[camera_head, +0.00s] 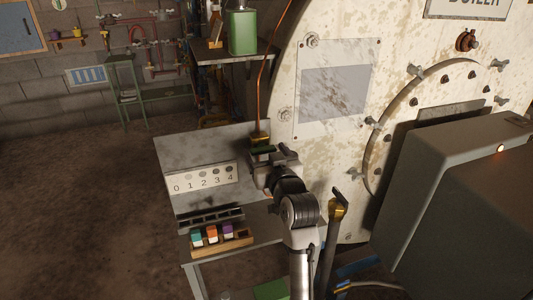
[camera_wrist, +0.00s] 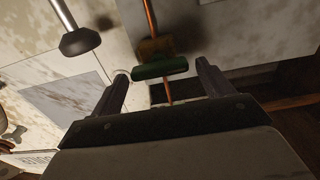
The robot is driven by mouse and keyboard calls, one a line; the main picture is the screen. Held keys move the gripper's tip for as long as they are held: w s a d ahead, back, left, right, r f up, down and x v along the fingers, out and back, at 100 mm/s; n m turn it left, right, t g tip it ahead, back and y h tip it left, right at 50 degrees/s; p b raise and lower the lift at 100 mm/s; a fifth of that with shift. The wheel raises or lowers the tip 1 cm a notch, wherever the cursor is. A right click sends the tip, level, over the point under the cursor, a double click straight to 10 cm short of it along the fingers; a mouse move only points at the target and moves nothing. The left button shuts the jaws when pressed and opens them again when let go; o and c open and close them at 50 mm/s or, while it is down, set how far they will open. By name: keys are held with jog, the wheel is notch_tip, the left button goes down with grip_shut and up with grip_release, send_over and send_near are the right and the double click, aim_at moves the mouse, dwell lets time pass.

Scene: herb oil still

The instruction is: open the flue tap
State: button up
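A tap with a green bar handle (camera_head: 261,149) and brass body (camera_head: 260,138) sits on a thin copper pipe (camera_head: 264,90) in front of the boiler. No label shows that it is the flue tap. In the wrist view the green handle (camera_wrist: 160,67) lies crosswise. My gripper (camera_head: 273,157) is at this handle. Its two fingers are spread in the wrist view (camera_wrist: 162,74), one to each side of the handle, with gaps showing. How deep the handle sits between them is unclear. A second brass tap (camera_head: 338,206) with a dark lever stands on a dark pipe to the right.
A metal table (camera_head: 205,148) bears a plate numbered 0 to 4 (camera_head: 203,181) and a wooden tray (camera_head: 238,240) with coloured blocks. The boiler (camera_head: 400,40) fills the back right. A grey box (camera_head: 455,210) stands close at right. The floor at left is clear.

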jog(key=c, duration=0.8)
jog(key=m+p, duration=0.1)
jog(key=m, duration=0.1)
jog(key=shift+r+m+p, duration=0.1)
jog(key=shift+m+p, duration=0.3)
jog(key=m+p, duration=0.2)
jog(key=m, duration=0.2)
jog(key=shift+d+m, duration=0.15)
jog(key=shift+m, duration=0.15)
jog(key=m, duration=0.3)
jog(key=m+p, duration=0.1)
jog(key=m, duration=0.1)
jog(key=shift+w+f, duration=0.1)
jog(key=shift+f, duration=0.15)
jog(key=m, duration=0.6)
jog(key=shift+d+f, duration=0.1)
jog(key=o, duration=1)
